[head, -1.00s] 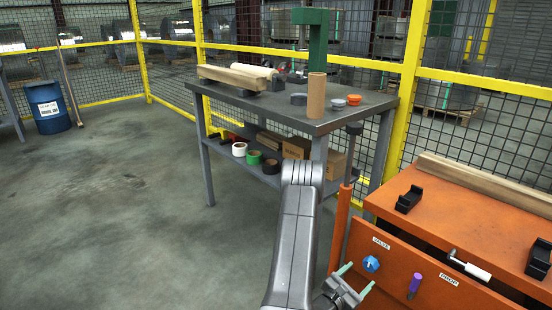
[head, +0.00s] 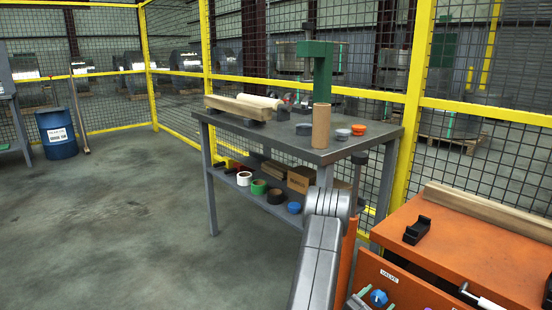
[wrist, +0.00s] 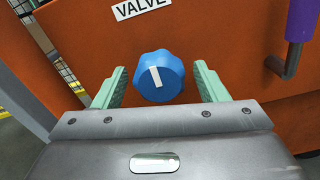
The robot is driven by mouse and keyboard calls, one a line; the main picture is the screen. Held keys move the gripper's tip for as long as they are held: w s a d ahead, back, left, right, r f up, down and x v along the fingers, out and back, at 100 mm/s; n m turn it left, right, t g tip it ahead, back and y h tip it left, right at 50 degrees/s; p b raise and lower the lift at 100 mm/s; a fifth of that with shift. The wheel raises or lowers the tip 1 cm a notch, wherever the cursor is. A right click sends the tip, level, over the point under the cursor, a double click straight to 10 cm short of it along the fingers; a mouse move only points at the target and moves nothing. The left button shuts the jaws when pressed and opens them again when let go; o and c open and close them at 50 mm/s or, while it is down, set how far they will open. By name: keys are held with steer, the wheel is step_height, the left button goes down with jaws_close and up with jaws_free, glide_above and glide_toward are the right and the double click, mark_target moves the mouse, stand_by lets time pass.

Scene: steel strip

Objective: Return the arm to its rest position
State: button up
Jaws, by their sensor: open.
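My gripper (wrist: 157,88) is open in the wrist view, its two pale green fingers apart. The blue valve knob (wrist: 161,76) with a white pointer mark shows between and beyond the fingers, on the orange panel under a VALVE label (wrist: 140,8). I cannot tell whether the fingers touch it; a gap shows on both sides. In the head view the blue knob (head: 378,298) is at the bottom edge. My grey arm reaches up from the bottom there, and only the fingertips of my gripper show near the knob.
A purple handle (wrist: 301,20) hangs to the right of the knob. A grey workbench (head: 285,140) with a cardboard tube (head: 320,126) stands behind my arm. Open floor (head: 110,220) lies to the left.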

steer(key=p+v, duration=0.2)
steer(key=v, duration=1.1)
steer(key=b+x, duration=0.2)
steer(key=x, duration=1.2)
steer(key=shift+s+a+m, duration=0.15)
steer(key=shift+a+m, duration=0.05)
steer(key=shift+m, duration=0.2)
steer(key=m, duration=0.3)
steer(key=shift+b, duration=0.35)
steer(key=m, duration=0.5)
steer(key=shift+m, duration=0.3)
steer(key=m, duration=0.5)
steer(key=shift+r, duration=0.1)
steer(key=shift+m+p, duration=0.85)
steer(key=shift+m, duration=1.75)
steer(key=shift+a, duration=0.15)
